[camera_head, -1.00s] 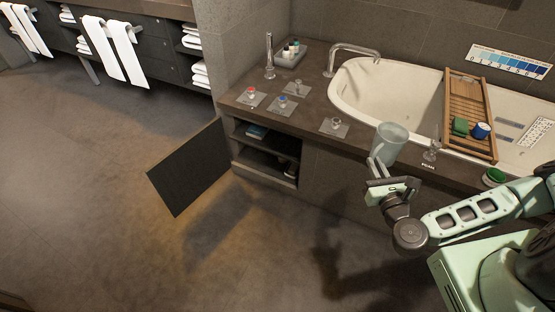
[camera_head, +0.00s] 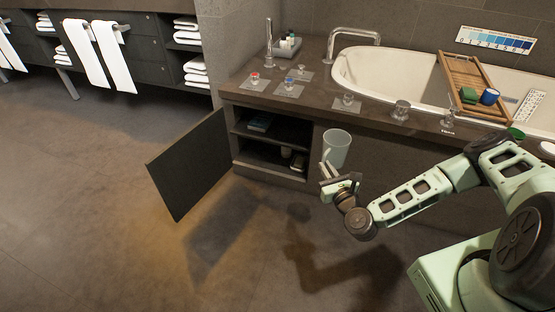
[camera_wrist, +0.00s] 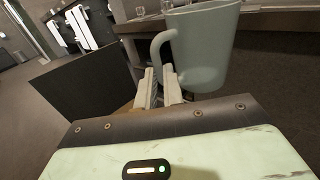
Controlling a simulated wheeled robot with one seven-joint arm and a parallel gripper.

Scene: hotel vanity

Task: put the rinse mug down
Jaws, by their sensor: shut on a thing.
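The rinse mug (camera_head: 337,148) is a pale grey-green, slightly translucent mug with a handle. My gripper (camera_head: 327,177) is shut on the mug's handle and holds it roughly upright in the air, in front of the tub surround and to the right of the open cabinet. In the wrist view the mug (camera_wrist: 205,48) fills the upper middle, and its handle runs down between the fingers of my gripper (camera_wrist: 160,88). The inside of the mug cannot be made out.
The open cabinet (camera_head: 262,170) has a shelf with small items, and its dark door (camera_head: 190,163) swings out to the left. The stone ledge (camera_head: 318,95) above carries taps and knobs. A wooden tray (camera_head: 462,75) with a green item and a blue cup spans the bathtub (camera_head: 400,70).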

